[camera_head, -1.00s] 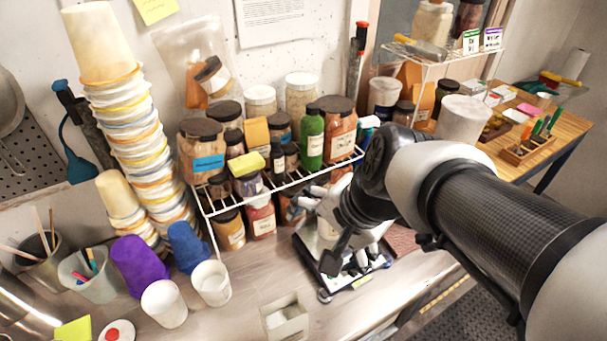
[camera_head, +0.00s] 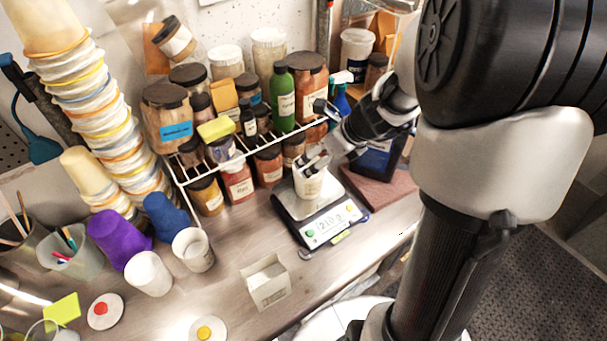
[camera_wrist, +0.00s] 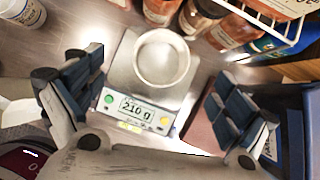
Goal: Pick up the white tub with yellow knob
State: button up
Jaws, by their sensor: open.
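A round white top with a yellow knob (camera_head: 207,331) shows at the bottom edge of the head view, on the table. The frame cuts it, so I cannot tell its height. My gripper (camera_head: 318,160) is well up and right of it, over the scale. In the wrist view its two fingers (camera_wrist: 157,96) are wide apart and hold nothing. A white cup (camera_head: 309,186) stands upright on the scale (camera_head: 325,229), and the wrist view shows it ahead of my open fingers (camera_wrist: 163,58). The scale reads 210 g. The yellow knob is not in the wrist view.
A similar white top with a red knob (camera_head: 104,311) lies left of the yellow one. A small white box (camera_head: 268,284), white cups (camera_head: 150,274), purple (camera_head: 120,238) and blue (camera_head: 175,218) cups stand nearby. A wire rack (camera_head: 250,155) of jars stands behind.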

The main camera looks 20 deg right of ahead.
aim_at(313, 160)
jog(key=b+x, duration=0.1)
jog(key=x, duration=0.2)
jog(key=b+x, duration=0.1)
jog(key=x, duration=0.2)
jog(key=b+x, duration=0.2)
jog(key=x, duration=0.1)
jog(key=shift+s+d+f, duration=0.2)
jog(key=shift+d+f, duration=0.05)
jog(key=shift+f, duration=0.15)
jog(key=shift+r, duration=0.1)
jog(key=shift+c, duration=0.7)
jog(key=c, duration=1.7)
